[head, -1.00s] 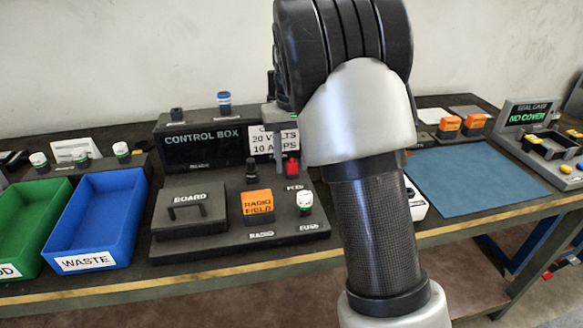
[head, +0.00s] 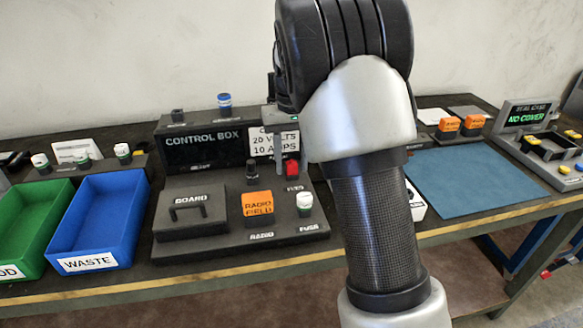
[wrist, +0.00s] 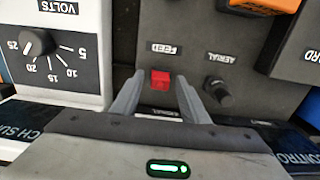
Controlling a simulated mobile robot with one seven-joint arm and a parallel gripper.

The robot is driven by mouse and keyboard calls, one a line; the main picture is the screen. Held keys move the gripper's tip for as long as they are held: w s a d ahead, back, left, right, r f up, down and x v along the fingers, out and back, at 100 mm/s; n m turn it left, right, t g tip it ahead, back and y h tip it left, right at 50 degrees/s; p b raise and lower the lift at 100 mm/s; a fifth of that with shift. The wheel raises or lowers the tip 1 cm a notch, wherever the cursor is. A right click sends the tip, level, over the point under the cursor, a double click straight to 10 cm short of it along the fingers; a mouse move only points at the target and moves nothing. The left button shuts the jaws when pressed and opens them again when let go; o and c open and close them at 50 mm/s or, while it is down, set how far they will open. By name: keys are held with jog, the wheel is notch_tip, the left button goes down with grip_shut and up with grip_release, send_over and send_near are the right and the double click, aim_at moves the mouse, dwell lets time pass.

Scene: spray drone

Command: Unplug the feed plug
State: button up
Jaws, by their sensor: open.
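The red feed plug (head: 292,168) sits at the back right of the control box's dark base, by a label. In the wrist view the feed plug (wrist: 160,79) stands in its socket beside the printed feed label. My gripper (wrist: 159,84) is open, with one grey finger to each side of the plug and a visible gap on both sides. The wrist view does not show clearly how far the fingertips are above the panel. In the head view my arm hides most of the gripper.
A black aerial plug (wrist: 218,92) stands just right of the gripper in the wrist view. A white volts dial box (wrist: 65,50) is at the left there.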

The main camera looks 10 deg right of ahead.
aim_at(292, 163)
grip_shut()
jog(key=shift+r, duration=0.1)
jog(key=shift+r+p, duration=2.7)
jog(key=shift+r, duration=0.25)
